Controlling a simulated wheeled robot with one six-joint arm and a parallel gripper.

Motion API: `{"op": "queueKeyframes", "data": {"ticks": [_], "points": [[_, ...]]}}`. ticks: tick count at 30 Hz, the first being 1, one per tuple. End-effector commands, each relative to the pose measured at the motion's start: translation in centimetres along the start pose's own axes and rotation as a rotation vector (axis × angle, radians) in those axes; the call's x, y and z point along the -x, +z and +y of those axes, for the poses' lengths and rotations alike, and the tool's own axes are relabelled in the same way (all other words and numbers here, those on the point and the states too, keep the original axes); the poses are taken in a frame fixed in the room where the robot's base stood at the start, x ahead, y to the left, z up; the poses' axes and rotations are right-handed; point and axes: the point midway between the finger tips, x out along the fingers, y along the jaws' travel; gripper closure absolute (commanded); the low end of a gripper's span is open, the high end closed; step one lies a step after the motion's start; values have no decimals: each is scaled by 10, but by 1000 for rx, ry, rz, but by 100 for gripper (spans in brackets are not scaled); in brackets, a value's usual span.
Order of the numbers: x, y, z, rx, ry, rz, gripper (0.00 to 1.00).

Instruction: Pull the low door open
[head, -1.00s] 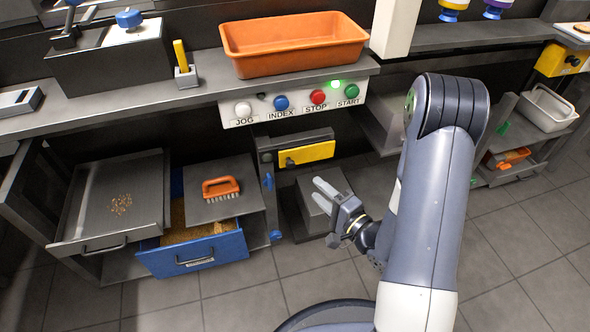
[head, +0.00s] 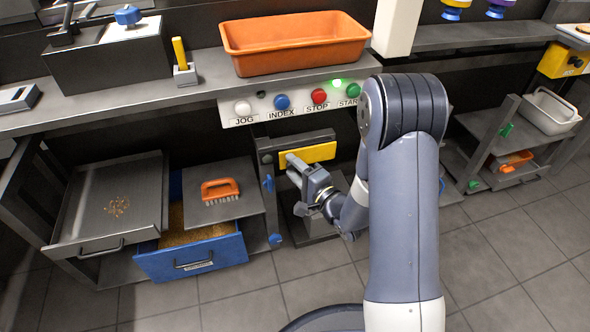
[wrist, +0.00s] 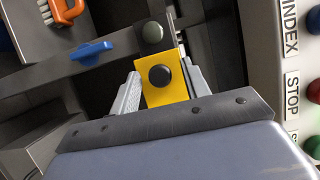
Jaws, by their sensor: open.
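The yellow panel (head: 318,152) with a dark round knob is set low under the counter, on a dark grey bar. I cannot tell for sure whether this panel is the low door itself. My gripper (head: 291,164) is at the panel's left part and hides the knob in the head view. In the wrist view the yellow panel (wrist: 165,95) and its knob (wrist: 160,75) lie between the two fingers of my gripper (wrist: 164,72). The fingers are apart, one on each side. I cannot tell whether they touch it.
Left of the panel stand blue fittings (head: 268,183), a shelf with an orange brush (head: 220,190), an open blue drawer (head: 192,260) and an open grey drawer (head: 115,205). Above are the labelled buttons (head: 282,102) and an orange tray (head: 295,45). The floor in front is clear.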

Motion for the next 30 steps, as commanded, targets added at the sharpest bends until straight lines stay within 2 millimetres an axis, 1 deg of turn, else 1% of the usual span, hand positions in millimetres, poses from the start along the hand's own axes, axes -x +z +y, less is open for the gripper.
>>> {"op": "queueKeyframes", "data": {"ticks": [3,19,30], "points": [[0,0,0,0,0,0,56],[1,0,0,0,1,0,100],[1,0,0,0,1,-4,100]]}}
